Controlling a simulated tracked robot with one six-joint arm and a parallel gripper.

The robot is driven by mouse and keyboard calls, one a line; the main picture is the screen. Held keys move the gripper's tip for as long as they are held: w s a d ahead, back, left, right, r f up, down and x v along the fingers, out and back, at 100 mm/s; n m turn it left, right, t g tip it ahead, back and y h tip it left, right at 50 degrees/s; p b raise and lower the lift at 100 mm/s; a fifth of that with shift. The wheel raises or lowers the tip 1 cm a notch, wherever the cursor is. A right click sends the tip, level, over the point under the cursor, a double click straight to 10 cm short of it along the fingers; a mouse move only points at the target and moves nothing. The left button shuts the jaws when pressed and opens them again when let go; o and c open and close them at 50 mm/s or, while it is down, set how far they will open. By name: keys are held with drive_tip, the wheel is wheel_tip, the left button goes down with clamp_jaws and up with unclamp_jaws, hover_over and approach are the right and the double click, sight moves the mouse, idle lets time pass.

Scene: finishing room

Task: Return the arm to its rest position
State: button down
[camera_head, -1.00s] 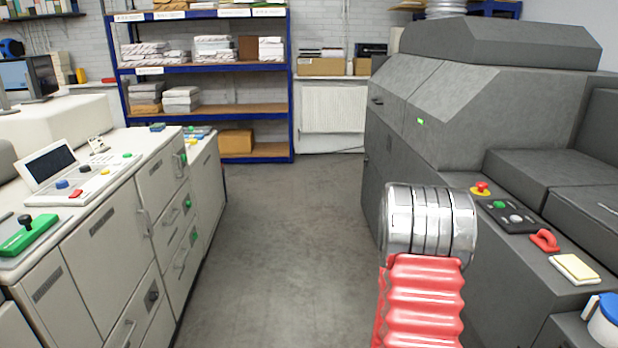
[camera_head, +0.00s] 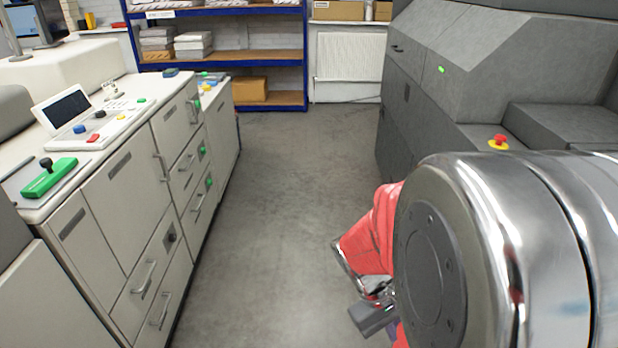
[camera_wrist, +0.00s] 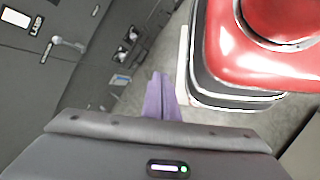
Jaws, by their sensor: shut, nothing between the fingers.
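My arm fills the lower right of the head view, with a large silver joint close to the camera and a red sleeve behind it. Part of my gripper's grey body shows low beside the sleeve; its fingers are mostly hidden there. In the wrist view my gripper (camera_wrist: 161,98) shows two purple fingers pressed together with nothing between them. A red and black part of my own body stands at the right of the wrist view, close beside the fingers.
White cabinets (camera_head: 105,200) with a control panel line the left. A dark grey machine (camera_head: 490,75) with a red knob (camera_head: 498,142) stands at the right. Blue shelving (camera_head: 305,60) and a radiator (camera_head: 349,56) are at the back. The grey floor (camera_head: 270,200) between is clear.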

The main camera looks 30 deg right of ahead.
drive_tip(key=w+a+r+t+y, duration=0.1)
drive_tip(key=w+a+r+t, duration=0.4)
drive_tip(key=a+r, duration=0.3)
drive_tip(key=w+a+r+n+t+y, duration=0.1)
drive_tip(key=w+a+r+t+y, duration=0.1)
drive_tip(key=w+a+r+t, duration=0.3)
drive_tip(key=w+a+r, duration=0.1)
drive_tip(key=a+r, duration=0.3)
drive_tip(key=a, duration=0.2)
drive_tip(key=shift+a+r+t, duration=0.2)
drive_tip(key=shift+r+t, duration=0.1)
drive_tip(key=shift+t, duration=0.1)
